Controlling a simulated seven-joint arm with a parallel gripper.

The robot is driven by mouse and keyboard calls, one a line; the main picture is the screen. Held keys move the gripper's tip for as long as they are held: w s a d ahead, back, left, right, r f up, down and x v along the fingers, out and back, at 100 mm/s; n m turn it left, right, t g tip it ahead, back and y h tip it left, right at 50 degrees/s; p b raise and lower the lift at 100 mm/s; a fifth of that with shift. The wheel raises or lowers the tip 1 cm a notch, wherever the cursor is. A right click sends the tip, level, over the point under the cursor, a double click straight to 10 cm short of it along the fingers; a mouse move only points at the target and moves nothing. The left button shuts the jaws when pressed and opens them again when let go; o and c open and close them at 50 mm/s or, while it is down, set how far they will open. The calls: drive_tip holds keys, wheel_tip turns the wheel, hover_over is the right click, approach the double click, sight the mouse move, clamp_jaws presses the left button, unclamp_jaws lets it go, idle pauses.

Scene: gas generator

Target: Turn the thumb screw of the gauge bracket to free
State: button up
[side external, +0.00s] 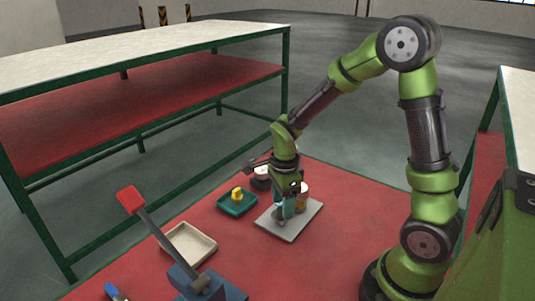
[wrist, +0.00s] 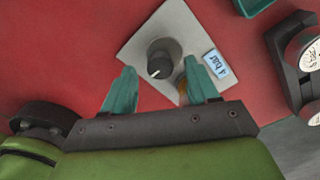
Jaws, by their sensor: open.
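The gauge bracket (wrist: 290,70) is a dark holder with white-faced gauges at the right edge of the wrist view, partly cut off. In the side view, a dark piece with a white top (side external: 261,176) behind my wrist appears to be it. I cannot make out its thumb screw clearly. My gripper (wrist: 160,68) is open, with teal fingers apart and nothing held. It points down over a grey plate (wrist: 150,35), left of the bracket in the wrist view. In the side view my gripper (side external: 284,210) is low over that plate.
The plate carries a dark knob with a white mark (wrist: 160,63), a "4 bar" label (wrist: 218,65) and an amber part (wrist: 182,88), partly hidden by a finger. Around it are a green tray with a yellow piece (side external: 237,203), an empty beige tray (side external: 188,244) and a red-ended lever (side external: 131,199).

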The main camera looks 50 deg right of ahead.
drive_tip(key=shift+f, duration=0.7)
drive_tip(key=c, duration=1)
drive_tip(key=shift+c, duration=0.2)
